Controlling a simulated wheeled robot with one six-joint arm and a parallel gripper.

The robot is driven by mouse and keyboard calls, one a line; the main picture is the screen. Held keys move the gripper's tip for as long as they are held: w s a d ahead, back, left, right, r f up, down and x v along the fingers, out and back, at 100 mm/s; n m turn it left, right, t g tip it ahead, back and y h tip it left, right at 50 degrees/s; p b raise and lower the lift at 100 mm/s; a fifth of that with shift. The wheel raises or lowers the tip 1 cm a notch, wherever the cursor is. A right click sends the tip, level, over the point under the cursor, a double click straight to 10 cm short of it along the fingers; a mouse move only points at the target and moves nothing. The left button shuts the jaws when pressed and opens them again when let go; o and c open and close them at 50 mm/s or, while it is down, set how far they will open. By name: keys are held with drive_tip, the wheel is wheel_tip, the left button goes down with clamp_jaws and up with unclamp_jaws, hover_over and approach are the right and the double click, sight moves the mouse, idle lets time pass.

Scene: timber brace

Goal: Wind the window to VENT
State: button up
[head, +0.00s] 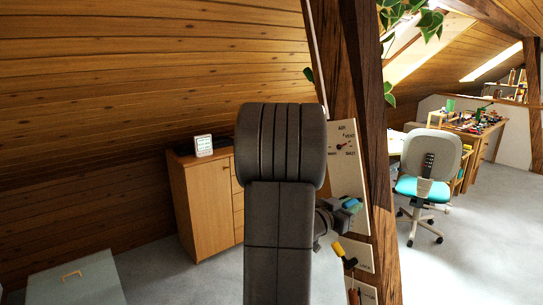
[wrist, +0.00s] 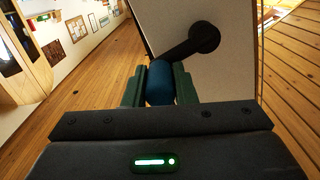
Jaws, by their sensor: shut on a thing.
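A pale board (head: 345,175) on the timber post carries a small dial (head: 342,147) with a red pointer and several labels, one reading VENT. The pointer's exact reading is too small to tell. In the wrist view, a black crank arm (wrist: 190,47) runs from a round hub on the board to a blue knob (wrist: 160,82). My gripper (wrist: 159,88) is shut on the blue knob, with a green jaw on each side. In the head view, my gripper (head: 350,206) is at the board below the dial, partly hidden by my arm.
The timber post (head: 372,130) stands right beside the board. A yellow-handled tool (head: 340,250) hangs below my gripper. A wooden cabinet (head: 205,205) stands to the left, a desk chair (head: 428,175) to the right. Leaves hang at the top.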

drive_tip(key=o, duration=0.5)
drive_tip(key=shift+w+a+r, duration=0.1)
drive_tip(key=shift+w+r, duration=0.1)
drive_tip(key=shift+r, duration=0.1)
drive_tip(key=o, duration=0.7)
drive_tip(key=shift+b, duration=0.3)
drive_tip(key=shift+s+a, duration=0.1)
drive_tip(key=v, duration=0.7)
drive_tip(key=shift+s+a, duration=0.1)
drive_tip(key=shift+a, duration=0.05)
drive_tip(key=shift+f, duration=0.1)
